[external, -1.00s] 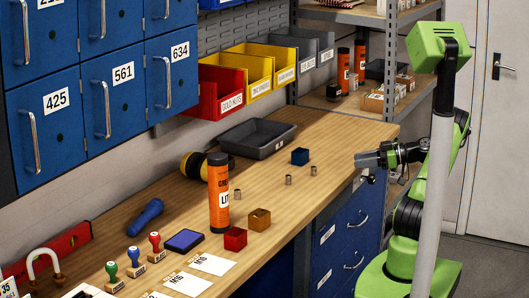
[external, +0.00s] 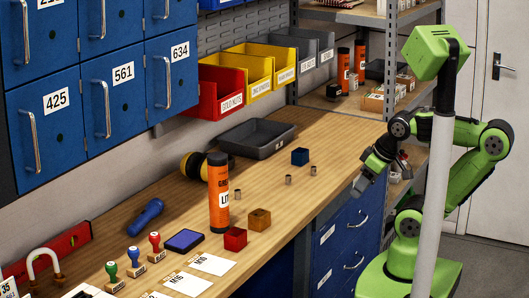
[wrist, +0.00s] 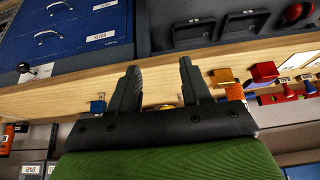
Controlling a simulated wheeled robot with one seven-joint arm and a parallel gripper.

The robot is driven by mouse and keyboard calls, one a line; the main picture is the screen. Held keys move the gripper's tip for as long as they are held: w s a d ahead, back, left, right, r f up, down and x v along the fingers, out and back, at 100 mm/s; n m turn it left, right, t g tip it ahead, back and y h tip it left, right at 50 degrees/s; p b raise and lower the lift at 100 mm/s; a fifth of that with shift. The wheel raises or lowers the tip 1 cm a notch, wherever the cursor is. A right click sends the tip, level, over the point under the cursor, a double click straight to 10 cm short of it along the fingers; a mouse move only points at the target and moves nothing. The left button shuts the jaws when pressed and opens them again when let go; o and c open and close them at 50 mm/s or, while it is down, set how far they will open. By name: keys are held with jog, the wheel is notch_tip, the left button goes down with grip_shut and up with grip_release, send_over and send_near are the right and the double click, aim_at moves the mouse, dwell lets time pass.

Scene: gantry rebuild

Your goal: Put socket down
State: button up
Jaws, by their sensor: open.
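Three small grey metal sockets stand upright and apart on the wooden workbench (external: 262,168): a left one (external: 238,194), a middle one (external: 288,180) and a right one (external: 313,170). My gripper (external: 357,191) is beyond the bench's right front edge, to the right of the sockets and clear of them, pointing down and left. In the wrist view my gripper (wrist: 160,75) has its two dark fingers apart, with nothing visible held between them. I cannot make out the sockets there.
A blue box (external: 300,156) stands behind the sockets. An orange tube (external: 218,195), a red box (external: 235,238) and a brown box (external: 259,219) stand to the left. A grey tray (external: 258,138) lies at the back. Blue drawers (external: 345,235) are below the front edge.

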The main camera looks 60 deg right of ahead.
jog(key=shift+w+a, duration=0.1)
jog(key=w+d+r+m+g+h+p, duration=0.15)
jog(key=w+d+r+m+p, duration=0.25)
jog(key=w+d+r+p, duration=0.4)
jog(key=w+d+r+m+g+p, duration=0.25)
jog(key=w+d+p, duration=0.25)
jog(key=w, duration=0.6)
jog(key=m+p, duration=0.3)
jog(key=m, duration=0.1)
send_over(313, 175)
jog(key=shift+g, duration=0.3)
jog(key=f, duration=1.2)
jog(key=shift+s+f, duration=0.3)
jog(key=shift+f, duration=0.1)
jog(key=f, duration=0.6)
jog(key=shift+w+d, duration=0.25)
jog(key=shift+w, duration=0.05)
jog(key=shift+c, duration=0.5)
grip_shut()
